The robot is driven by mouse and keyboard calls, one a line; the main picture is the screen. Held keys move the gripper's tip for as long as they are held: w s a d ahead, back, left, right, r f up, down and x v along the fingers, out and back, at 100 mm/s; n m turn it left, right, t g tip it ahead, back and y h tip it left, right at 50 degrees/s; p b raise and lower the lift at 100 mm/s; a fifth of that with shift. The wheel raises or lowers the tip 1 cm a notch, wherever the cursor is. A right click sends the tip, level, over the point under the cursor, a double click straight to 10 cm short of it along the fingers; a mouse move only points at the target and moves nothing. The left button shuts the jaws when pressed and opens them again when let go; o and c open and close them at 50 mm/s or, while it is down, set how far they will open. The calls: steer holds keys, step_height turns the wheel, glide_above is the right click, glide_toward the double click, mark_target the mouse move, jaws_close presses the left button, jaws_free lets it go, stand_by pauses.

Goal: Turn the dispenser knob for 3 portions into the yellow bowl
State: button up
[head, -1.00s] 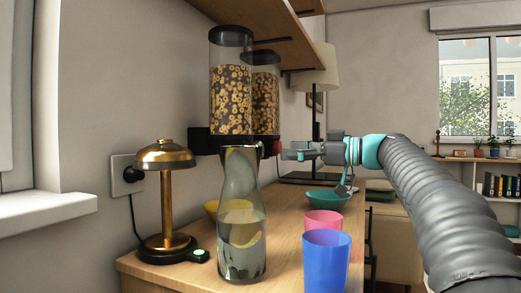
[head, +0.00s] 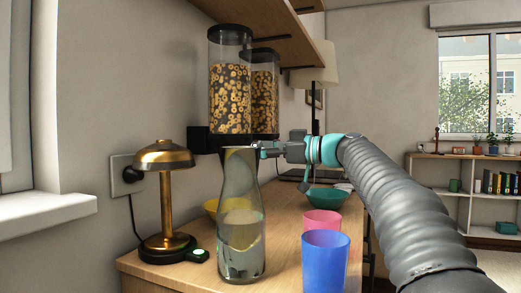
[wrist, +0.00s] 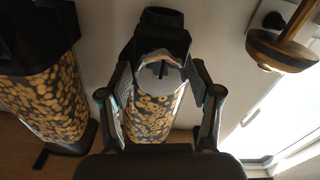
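Two clear dispensers hold cereal rings: a near one (head: 229,98) and a far one (head: 265,100). My gripper (head: 262,149) is in front of them at their base height, beside the carafe's mouth. In the wrist view my gripper (wrist: 160,68) is open, with its fingers apart on either side of a dark and pale fitting on one dispenser (wrist: 150,115). I cannot tell whether the fingers touch it. The knob is not clear in the head view. The yellow bowl (head: 210,205) stands on the counter below, partly hidden behind the carafe.
A glass carafe (head: 241,235) stands in front of the dispensers. A pink cup (head: 322,222), a blue cup (head: 326,262) and a teal bowl (head: 327,199) stand to its right. A brass lamp (head: 166,158) is at left. A wooden shelf (head: 285,35) hangs above.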

steer(key=c, duration=0.7)
steer(key=shift+m, duration=0.4)
steer(key=m+p, duration=0.1)
steer(key=m, duration=0.1)
steer(key=shift+m, duration=0.4)
steer(key=m, duration=0.2)
steer(key=m+p, duration=0.1)
steer(key=m, duration=0.1)
steer(key=shift+w+d+r+m, duration=0.1)
steer(key=shift+w+m, duration=0.05)
steer(key=shift+m, duration=0.15)
steer(key=m+p, duration=0.2)
steer(key=m, duration=0.3)
steer(key=shift+p, duration=0.35)
steer(key=shift+m+p, duration=0.85)
steer(key=shift+m, duration=1.05)
